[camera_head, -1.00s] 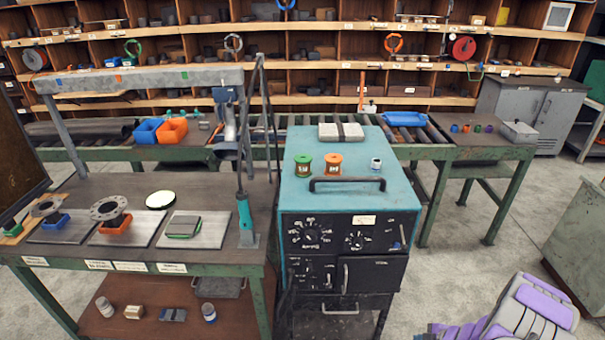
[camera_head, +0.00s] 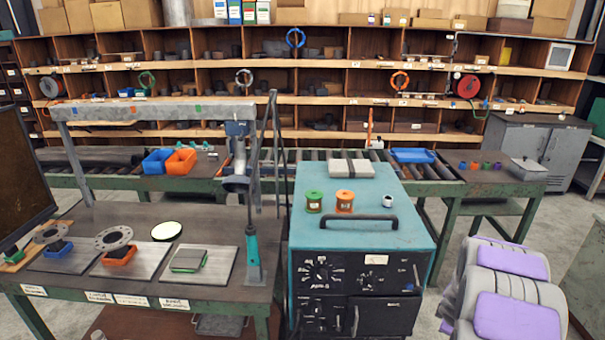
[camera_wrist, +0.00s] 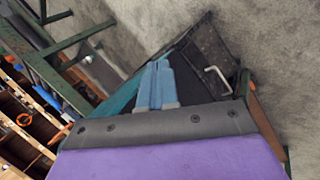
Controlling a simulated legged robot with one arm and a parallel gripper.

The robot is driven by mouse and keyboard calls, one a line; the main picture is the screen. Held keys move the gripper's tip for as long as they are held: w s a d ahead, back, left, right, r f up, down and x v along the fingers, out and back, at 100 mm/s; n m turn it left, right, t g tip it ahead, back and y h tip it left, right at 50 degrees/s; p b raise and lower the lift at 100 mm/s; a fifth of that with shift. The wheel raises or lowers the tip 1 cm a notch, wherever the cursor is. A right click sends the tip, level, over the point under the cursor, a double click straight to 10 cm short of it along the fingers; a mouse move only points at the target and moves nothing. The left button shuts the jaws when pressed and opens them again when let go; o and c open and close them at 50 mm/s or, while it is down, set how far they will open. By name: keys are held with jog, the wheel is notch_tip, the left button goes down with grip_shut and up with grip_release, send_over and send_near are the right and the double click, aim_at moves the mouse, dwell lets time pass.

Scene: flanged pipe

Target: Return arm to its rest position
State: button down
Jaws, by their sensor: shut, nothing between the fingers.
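My arm (camera_head: 505,290), grey with purple panels, shows at the lower right of the head view, beside the teal-topped machine cabinet (camera_head: 425,237). My gripper (camera_wrist: 159,68) shows in the wrist view as two blue-grey fingers lying together, shut and empty. The fingers are outside the head view. In the wrist view the dark cabinet (camera_wrist: 211,50) and its pale handle lie beyond the fingertips, with grey floor around. Two grey flanged pieces (camera_head: 113,238) stand on the workbench at left, over an orange and a blue holder.
The workbench (camera_head: 210,219) with plates and an upright lamp-like stand is left of the cabinet. A green roller conveyor (camera_head: 460,174) runs behind. Shelves (camera_head: 330,100) line the back. Open floor (camera_head: 505,223) lies right of the cabinet, with a grey locker (camera_head: 535,150) farther back.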

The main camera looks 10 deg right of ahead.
jog(key=s+a+r+m+g, duration=0.1)
jog(key=s+a+r+m, duration=0.25)
jog(key=a+r, duration=0.35)
jog(key=s+a+r+m+g, duration=0.2)
jog(key=s+a+r, duration=0.3)
jog(key=a+r, duration=0.25)
jog(key=s+a+r+m+g+y, duration=0.1)
jog(key=s+a+r+y, duration=0.1)
jog(key=s+a, duration=0.8)
jog(key=s+a+r+m+g+y, duration=0.1)
jog(key=s+a+r+m+y, duration=0.1)
jog(key=s+a, duration=0.9)
jog(key=a+r, duration=0.1)
jog(key=a, duration=0.2)
jog(key=shift+s+r+g+b, duration=0.15)
jog(key=shift+r+g+b, duration=0.1)
jog(key=shift+g+b, duration=0.15)
jog(key=c, duration=1.8)
grip_release()
jog(key=shift+d, duration=0.2)
